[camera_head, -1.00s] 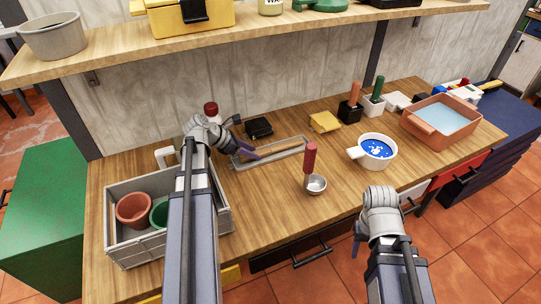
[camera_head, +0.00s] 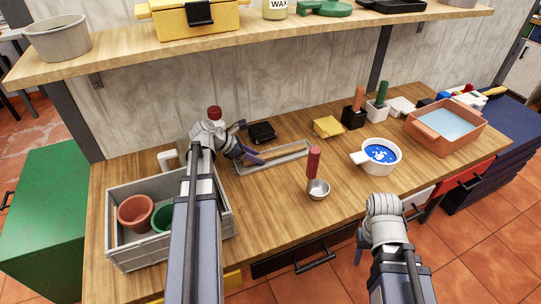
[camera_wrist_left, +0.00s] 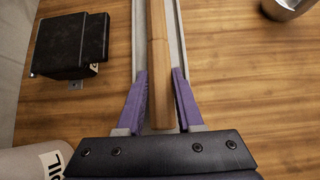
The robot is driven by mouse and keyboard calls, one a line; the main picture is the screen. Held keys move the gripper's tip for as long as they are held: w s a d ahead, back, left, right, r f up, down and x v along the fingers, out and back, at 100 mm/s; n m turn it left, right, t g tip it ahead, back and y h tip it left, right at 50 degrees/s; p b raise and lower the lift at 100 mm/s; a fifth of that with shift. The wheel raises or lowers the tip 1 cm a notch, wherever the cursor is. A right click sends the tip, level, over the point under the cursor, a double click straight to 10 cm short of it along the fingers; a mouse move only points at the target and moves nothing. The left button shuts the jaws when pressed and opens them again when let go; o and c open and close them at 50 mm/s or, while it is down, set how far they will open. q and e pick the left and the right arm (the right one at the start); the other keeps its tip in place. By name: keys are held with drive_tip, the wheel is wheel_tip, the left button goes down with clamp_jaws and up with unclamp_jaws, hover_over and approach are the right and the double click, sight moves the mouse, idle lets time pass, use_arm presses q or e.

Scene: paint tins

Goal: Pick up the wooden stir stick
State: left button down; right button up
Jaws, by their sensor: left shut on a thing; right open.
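The wooden stir stick (camera_wrist_left: 158,60) lies lengthwise in a long, shallow grey tray (camera_wrist_left: 180,38). My left gripper (camera_wrist_left: 160,82) is over the near end of the tray, shut on the stick between its two purple fingers. In the head view the left gripper (camera_head: 254,157) reaches in at the left end of the grey tray (camera_head: 300,145). I cannot tell whether the stick is clear of the tray floor. My right gripper (camera_head: 362,248) is open and empty in front of the bench's front edge.
A black block (camera_head: 262,133) stands behind the tray. A grey crate with pots (camera_head: 126,249) is at left. A shelf (camera_head: 300,30) runs above.

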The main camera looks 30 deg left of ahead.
use_arm(q)
drive_tip(key=shift+r, duration=0.1)
wheel_tip(320, 180, up, 10)
drive_tip(key=p, duration=1)
drive_tip(key=c, duration=1.2)
unclamp_jaws()
clamp_jaws()
